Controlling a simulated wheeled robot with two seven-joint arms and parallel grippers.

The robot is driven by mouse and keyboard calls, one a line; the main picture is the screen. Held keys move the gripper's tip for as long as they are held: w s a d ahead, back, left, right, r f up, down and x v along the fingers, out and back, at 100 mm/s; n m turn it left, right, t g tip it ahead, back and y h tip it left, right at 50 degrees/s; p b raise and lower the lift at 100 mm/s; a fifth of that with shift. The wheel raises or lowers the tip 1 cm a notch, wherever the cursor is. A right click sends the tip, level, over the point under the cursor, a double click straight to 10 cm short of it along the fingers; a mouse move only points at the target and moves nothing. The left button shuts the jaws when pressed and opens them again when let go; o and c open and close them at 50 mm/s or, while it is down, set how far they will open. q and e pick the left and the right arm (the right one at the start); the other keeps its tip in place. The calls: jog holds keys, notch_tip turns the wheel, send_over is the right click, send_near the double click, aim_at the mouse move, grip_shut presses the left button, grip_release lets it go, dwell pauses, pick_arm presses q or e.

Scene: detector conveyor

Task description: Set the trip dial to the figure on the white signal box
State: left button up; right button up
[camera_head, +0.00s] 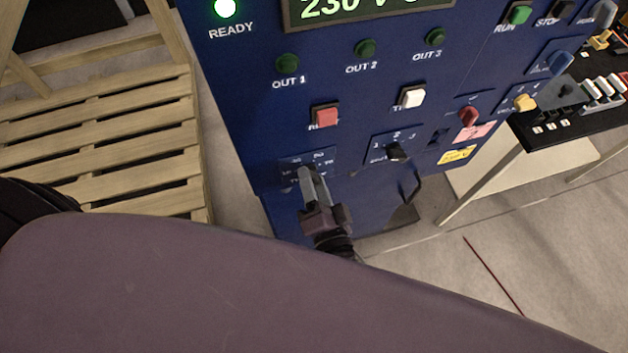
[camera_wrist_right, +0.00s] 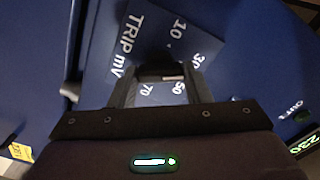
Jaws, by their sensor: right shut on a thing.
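The trip dial (camera_wrist_right: 160,72) is a dark knob on a blue panel, with "TRIP mV" and the figures 10, 30, 50 and 70 printed around it in the right wrist view. Its white mark lies at the knob's right end in that view, on the side of 30 and 50; the exact setting is hard to tell. My right gripper (camera_head: 311,174) is shut on the dial, its fingers (camera_wrist_right: 160,84) on either side of the knob. In the head view the gripper mostly hides the dial. I cannot make out a white signal box. My left gripper is not in view.
The blue cabinet carries a red button (camera_head: 325,116), a white button (camera_head: 412,97), a black selector (camera_head: 397,151) and a red knob (camera_head: 467,115) near the dial. A wooden pallet (camera_head: 95,145) stands left. A black-topped table (camera_head: 590,125) stands right.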

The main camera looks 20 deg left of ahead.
dwell(0.4)
jog(key=o, duration=1)
jog(key=b+v, duration=0.2)
jog(key=v, duration=0.6)
jog(key=shift+w, duration=0.1)
jog(key=shift+f, duration=0.15)
